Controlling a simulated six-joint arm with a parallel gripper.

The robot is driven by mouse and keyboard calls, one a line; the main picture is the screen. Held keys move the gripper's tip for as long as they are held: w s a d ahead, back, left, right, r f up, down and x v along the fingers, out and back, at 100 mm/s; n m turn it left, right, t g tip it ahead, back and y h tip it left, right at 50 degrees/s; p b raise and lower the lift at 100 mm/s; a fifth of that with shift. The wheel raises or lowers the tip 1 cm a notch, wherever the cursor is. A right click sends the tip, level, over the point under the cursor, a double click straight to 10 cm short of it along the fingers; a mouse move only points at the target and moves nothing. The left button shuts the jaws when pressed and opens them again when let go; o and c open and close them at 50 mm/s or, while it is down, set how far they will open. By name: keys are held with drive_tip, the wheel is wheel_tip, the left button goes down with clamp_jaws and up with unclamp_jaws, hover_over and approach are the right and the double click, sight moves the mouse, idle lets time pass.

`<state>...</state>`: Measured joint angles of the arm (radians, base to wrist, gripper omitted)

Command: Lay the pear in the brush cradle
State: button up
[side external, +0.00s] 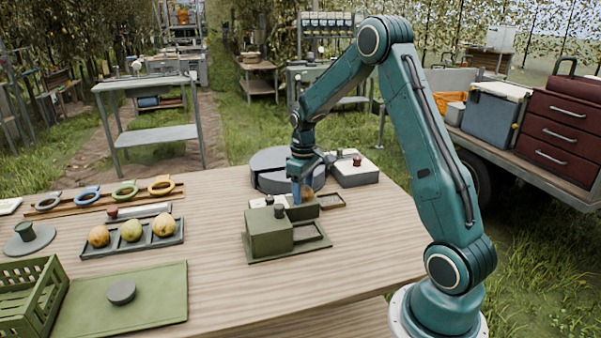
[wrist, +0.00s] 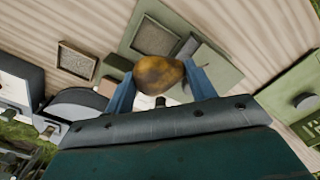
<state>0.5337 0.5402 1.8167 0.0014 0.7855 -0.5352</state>
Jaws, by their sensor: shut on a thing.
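My gripper (side external: 303,190) is shut on a brown-yellow pear (side external: 308,194) and holds it over the olive-green station. In the wrist view the pear (wrist: 158,73) sits between the two blue fingers (wrist: 160,80). The green station (side external: 268,232) has a box with a knob and a framed recess (side external: 311,234); that recess shows a grey textured bed (wrist: 155,38) in the wrist view. A small brown-framed textured tray (side external: 333,201) lies behind it to the right. Which is the brush cradle I cannot tell for certain. The pear's underside and its gap to the station are hidden.
A grey tray (side external: 180,238) with three pears stands to the left. A green mat (side external: 168,306) with a grey disc and a green crate (side external: 50,290) are at the front left. A round grey unit (side external: 268,172) and a pale box (side external: 355,175) stand behind. The table's right front is clear.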

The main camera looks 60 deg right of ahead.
drive_tip(key=shift+f, duration=5.7)
drive_tip(key=shift+f, duration=0.15)
drive_tip(key=o, duration=0.7)
wheel_tip(320, 180, up, 12)
drive_tip(key=shift+r, duration=0.15)
